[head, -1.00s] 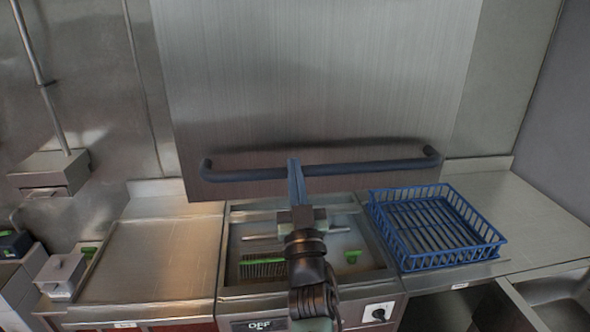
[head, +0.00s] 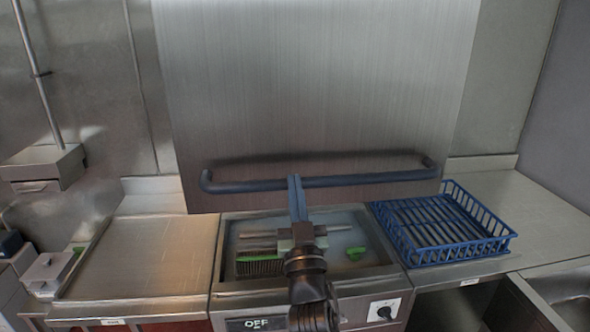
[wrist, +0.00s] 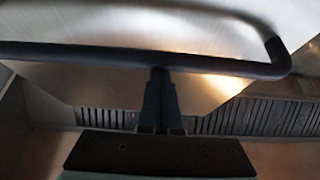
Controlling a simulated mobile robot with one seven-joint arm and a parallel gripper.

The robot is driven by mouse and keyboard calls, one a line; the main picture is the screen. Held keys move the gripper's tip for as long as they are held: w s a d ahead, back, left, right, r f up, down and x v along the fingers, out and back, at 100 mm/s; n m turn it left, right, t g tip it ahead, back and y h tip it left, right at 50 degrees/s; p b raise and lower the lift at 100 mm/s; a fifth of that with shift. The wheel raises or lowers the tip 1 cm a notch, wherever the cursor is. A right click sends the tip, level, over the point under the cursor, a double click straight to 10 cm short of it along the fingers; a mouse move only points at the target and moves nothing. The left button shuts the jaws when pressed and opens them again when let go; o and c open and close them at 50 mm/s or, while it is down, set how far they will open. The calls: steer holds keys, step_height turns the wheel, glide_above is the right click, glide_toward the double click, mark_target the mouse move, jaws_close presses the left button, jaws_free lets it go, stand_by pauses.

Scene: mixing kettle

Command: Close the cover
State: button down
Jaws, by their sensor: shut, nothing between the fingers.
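The cover (head: 315,90) is a large brushed-steel panel standing raised above the kettle basin (head: 335,219). A dark blue handle bar (head: 365,180) runs across its lower part; it also crosses the wrist view (wrist: 80,55). My gripper (head: 295,180) is shut with nothing in it. Its fingertips overlap the middle of the bar in the head view. In the wrist view my gripper's tips (wrist: 160,76) meet the bar's lower edge, seemingly touching it. The bar is not between the fingers. My arm hides part of the basin.
Green-and-dark items (head: 258,263) show in the basin. A blue wire basket (head: 480,248) stands on the counter to the right. A bare steel worktop (head: 135,255) is on the left, and a dial (head: 384,310) is at the front.

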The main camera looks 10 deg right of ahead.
step_height(320, 180, down, 32)
steer(key=b, duration=2.8)
steer(key=shift+w+r, duration=0.15)
steer(key=shift+r, duration=0.05)
steer(key=shift+r, duration=0.1)
step_height(320, 180, up, 4)
steer(key=p, duration=0.2)
steer(key=v, duration=1)
steer(key=s+a+r+t+h, duration=0.1)
steer(key=s+r, duration=0.1)
steer(key=r, duration=0.8)
steer(key=s+a+r+t+h, duration=0.1)
steer(key=s+r, duration=0.1)
steer(key=r, duration=0.9)
steer(key=s+a+r+t+y, duration=0.15)
steer(key=s+a+r, duration=0.25)
steer(key=s+r, duration=1.2)
step_height(320, 180, up, 17)
steer(key=p, duration=1.8)
steer(key=shift+a, duration=0.25)
